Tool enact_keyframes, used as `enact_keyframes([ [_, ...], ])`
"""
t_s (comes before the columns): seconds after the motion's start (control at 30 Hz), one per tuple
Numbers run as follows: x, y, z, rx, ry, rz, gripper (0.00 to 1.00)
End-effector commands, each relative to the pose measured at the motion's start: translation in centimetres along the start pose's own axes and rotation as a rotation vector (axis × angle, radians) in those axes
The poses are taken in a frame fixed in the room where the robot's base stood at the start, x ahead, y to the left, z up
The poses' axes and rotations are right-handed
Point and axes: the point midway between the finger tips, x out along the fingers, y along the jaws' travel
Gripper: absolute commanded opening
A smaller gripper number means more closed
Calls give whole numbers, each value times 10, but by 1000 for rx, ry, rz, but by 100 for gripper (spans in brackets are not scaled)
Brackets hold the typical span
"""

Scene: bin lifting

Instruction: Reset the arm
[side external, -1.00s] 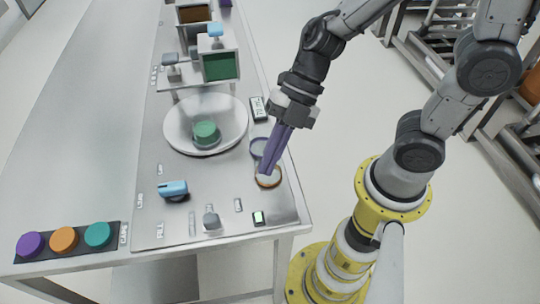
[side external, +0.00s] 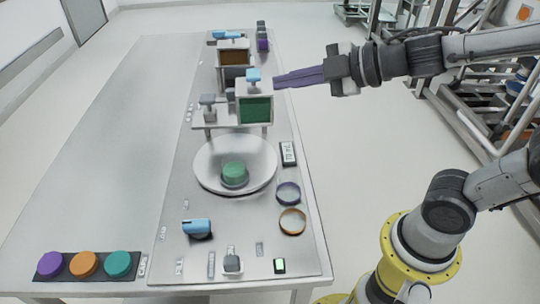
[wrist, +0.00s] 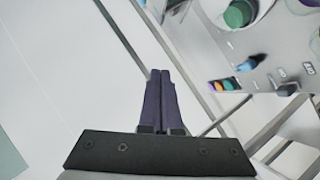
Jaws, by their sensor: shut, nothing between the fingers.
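My gripper (side external: 277,80) has purple fingers and is shut and empty. In the side view it is raised and stretched out to the left, its tips close to the green-fronted box (side external: 256,110) in the picture. I cannot tell how far apart they are in depth. In the wrist view the shut fingers (wrist: 160,75) point up the picture, over pale floor beside the table edge.
A round white plate (side external: 210,180) carries a green knob (side external: 235,173). Two rings, purple (side external: 288,193) and orange (side external: 292,221), lie to its right. A blue-topped lever (side external: 197,227) and purple, orange and teal buttons (side external: 84,264) are at the front. The table's left side is bare.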

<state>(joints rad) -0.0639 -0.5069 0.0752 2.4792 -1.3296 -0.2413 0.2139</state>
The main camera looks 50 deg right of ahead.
Motion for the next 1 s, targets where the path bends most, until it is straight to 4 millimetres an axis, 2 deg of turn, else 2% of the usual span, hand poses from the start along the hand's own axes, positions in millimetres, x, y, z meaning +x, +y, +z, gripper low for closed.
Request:
enact_keyframes([
  [0.03,-12,17,11,79,-55,75,0],
  [0.1,-27,32,30,204,-139,155,0],
  [0.2,-52,39,58,394,-256,235,0],
  [0.27,-66,35,72,511,-323,258,0],
  [0.37,-86,16,92,709,-430,254,0],
  [0.47,-102,-16,101,898,-524,195,0],
  [0.6,-116,-64,97,1093,-634,48,0],
  [0.7,-122,-91,91,1171,-694,-55,0],
  [0.83,-129,-105,88,1191,-738,-115,0],
  [1.0,-130,-106,89,1182,-745,-122,0],
])
